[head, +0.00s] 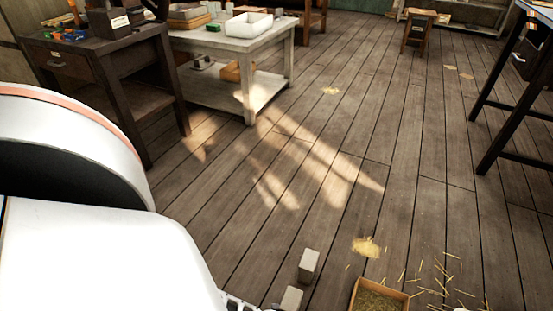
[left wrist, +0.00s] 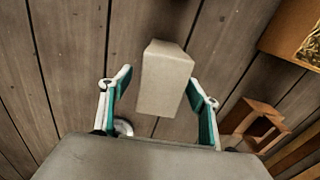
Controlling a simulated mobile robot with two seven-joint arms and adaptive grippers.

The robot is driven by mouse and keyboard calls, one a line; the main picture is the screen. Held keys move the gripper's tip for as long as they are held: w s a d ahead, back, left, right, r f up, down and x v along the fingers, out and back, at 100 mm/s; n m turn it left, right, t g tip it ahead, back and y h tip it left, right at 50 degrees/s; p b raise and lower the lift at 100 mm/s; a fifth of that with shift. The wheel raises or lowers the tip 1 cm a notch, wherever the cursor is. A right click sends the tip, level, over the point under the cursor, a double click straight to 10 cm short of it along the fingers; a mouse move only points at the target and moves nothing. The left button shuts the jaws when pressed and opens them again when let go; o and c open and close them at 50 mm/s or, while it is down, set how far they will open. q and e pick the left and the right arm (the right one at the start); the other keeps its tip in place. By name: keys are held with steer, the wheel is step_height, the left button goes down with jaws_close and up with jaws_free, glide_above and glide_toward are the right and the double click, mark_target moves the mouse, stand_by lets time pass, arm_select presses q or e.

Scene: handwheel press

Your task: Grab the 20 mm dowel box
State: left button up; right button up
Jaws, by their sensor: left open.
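No box with a readable 20 mm mark shows. A dark box with a pale label (head: 118,22) stands on the dark cabinet at the far left; its writing is too small to read. My left gripper (left wrist: 158,85) is open, with teal-padded fingers on either side of a plain grey-beige block (left wrist: 164,75) in the left wrist view. A gap shows on both sides of the block. In the head view two such blocks, a farther one (head: 309,262) and a nearer one (head: 291,298), show at the bottom. My white left arm hides the lower left. My right gripper is not in view.
A wooden tray of straw-like bits (head: 354,296) lies at the bottom right, with thin sticks scattered beside it. A pale table (head: 262,47) holds a white bin (head: 249,25). A dark-legged table (head: 492,80) is at right. The middle floor is open.

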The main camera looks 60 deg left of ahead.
arm_select(q)
steer(key=shift+w+f, duration=0.1)
steer(key=shift+w, duration=0.1)
jaws_close()
